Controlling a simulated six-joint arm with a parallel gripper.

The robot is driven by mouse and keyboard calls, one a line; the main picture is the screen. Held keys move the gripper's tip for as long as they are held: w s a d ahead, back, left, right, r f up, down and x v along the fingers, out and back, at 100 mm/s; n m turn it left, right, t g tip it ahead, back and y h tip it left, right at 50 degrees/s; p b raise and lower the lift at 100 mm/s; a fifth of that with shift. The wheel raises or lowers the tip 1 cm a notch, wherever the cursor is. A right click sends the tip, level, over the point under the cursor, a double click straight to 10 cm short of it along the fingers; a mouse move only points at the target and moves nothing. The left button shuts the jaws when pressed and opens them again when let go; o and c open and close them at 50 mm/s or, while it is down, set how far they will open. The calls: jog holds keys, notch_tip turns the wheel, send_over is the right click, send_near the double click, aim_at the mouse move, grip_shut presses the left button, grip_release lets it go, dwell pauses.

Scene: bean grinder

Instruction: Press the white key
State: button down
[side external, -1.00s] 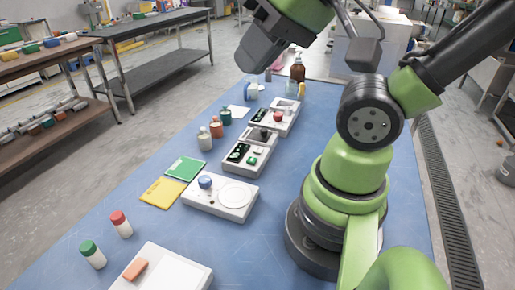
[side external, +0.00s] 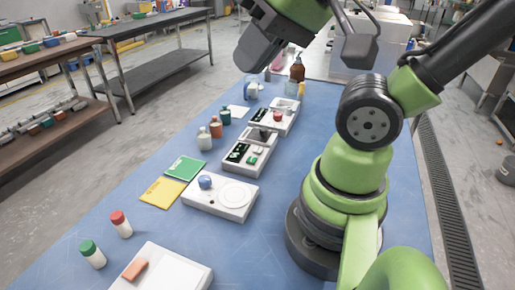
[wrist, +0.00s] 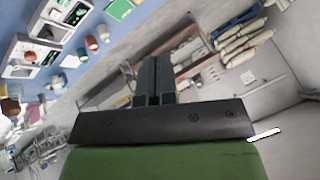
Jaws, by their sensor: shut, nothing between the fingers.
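Three white devices stand in a row on the blue table in the side view. The near one (side external: 220,196) has a blue knob and a round plate. The middle one (side external: 250,151) has dark panels and a green button. The far one (side external: 275,117) has a red button. I cannot pick out the white key on any of them. My gripper (side external: 249,56) is high above the table, well apart from the devices. In the wrist view its two dark fingers (wrist: 153,82) are together and hold nothing. Devices (wrist: 33,52) show at that view's upper left.
Green (side external: 186,167) and yellow (side external: 163,192) cards lie left of the near device. Several small bottles (side external: 216,128) stand left of the row. Red-capped (side external: 121,225) and green-capped (side external: 92,254) jars and a white board (side external: 175,271) are at the front. A brown bottle (side external: 297,70) stands far back.

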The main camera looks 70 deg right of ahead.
jog(key=m, duration=0.1)
jog(key=m+g+y, duration=0.3)
jog(key=m+y, duration=0.3)
jog(key=m, duration=2.1)
send_over(257, 148)
notch_tip(257, 148, down, 17)
jog(key=shift+d+r, duration=0.1)
jog(key=shift+r, duration=0.05)
jog(key=shift+n, duration=0.3)
jog(key=shift+f, duration=4.4)
jog(key=shift+f, duration=0.4)
